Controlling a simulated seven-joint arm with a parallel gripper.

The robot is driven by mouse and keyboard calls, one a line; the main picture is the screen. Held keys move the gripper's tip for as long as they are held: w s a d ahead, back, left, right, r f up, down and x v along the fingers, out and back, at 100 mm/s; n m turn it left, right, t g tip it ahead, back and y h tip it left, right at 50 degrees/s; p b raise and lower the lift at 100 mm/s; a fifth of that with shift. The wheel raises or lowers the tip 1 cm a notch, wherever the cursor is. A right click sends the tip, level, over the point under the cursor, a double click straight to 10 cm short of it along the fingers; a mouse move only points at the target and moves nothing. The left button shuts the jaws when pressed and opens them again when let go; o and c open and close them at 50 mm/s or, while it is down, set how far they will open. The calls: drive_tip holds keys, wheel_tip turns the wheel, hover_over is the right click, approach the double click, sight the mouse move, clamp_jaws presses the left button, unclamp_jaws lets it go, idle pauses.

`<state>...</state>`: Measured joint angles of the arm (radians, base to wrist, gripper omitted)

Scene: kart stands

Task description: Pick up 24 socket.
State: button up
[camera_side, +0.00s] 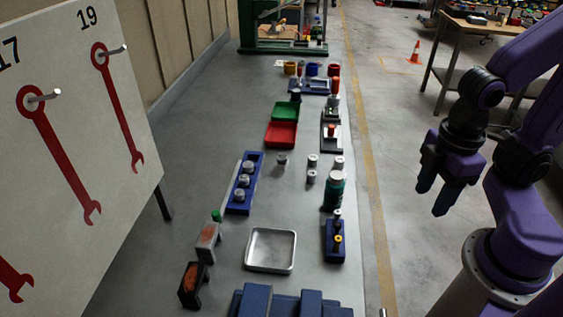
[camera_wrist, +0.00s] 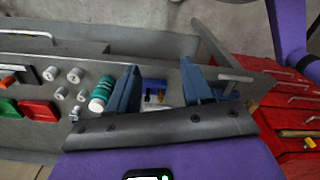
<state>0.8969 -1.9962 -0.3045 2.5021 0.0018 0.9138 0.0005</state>
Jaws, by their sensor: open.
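Several grey metal sockets stand loose on the grey bench, one (camera_side: 282,159) apart on the left and a group (camera_side: 312,160) right of it. More sockets (camera_side: 244,181) sit in a long blue holder (camera_side: 232,209). I cannot read any size marking, so I cannot tell which is the 24 socket. The wrist view shows loose sockets (camera_wrist: 75,75) left of my fingers. My gripper (camera_side: 433,199) is open and empty, off to the right of the bench above the floor. It also shows in the wrist view (camera_wrist: 160,88), with its two blue fingers apart.
A teal bottle (camera_side: 334,191) stands close to the loose sockets, near the bench's right edge. Green (camera_side: 285,111) and red (camera_side: 281,134) trays lie behind them. A metal tray (camera_side: 271,250) and a blue block with small bits (camera_side: 335,243) are in front.

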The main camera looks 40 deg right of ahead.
idle(0.3)
drive_tip(key=shift+o, duration=1.2)
drive_tip(key=shift+r, duration=0.1)
